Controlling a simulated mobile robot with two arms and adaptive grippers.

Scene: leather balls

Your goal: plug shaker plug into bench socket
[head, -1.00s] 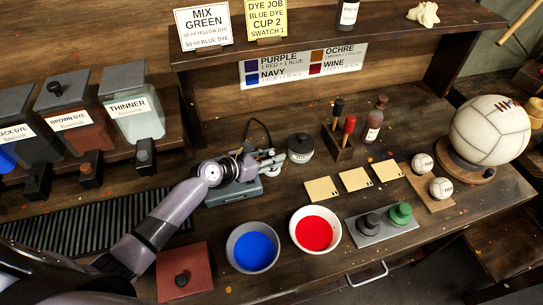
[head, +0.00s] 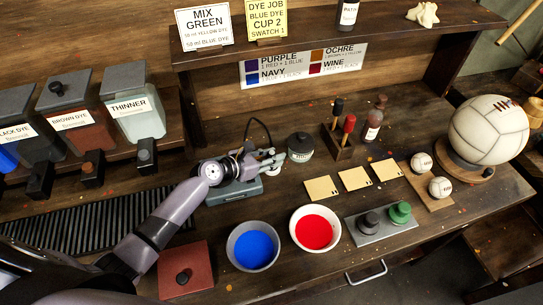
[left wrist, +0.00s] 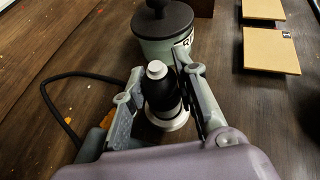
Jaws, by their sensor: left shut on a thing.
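My left gripper (head: 276,158) reaches over a grey device (head: 235,190), apparently the shaker, on the bench. In the left wrist view, the fingers of my left gripper (left wrist: 158,90) are shut on a black cylindrical piece with a white top, which looks like the shaker plug (left wrist: 160,92). It looks roughly upright. A pale ring (left wrist: 168,120) shows at its lower end; I cannot tell whether this is the bench socket or part of the plug. A black cable (left wrist: 62,77) arcs at the left and passes behind the finger. My right gripper is not in view.
A lidded jar (head: 300,148) stands just beyond the gripper. Bowls of blue dye (head: 253,246) and red dye (head: 315,229) stand in front. Tan swatches (head: 321,188) lie to the right. A wooden holder (head: 337,148) and a bottle (head: 374,120) stand behind them.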

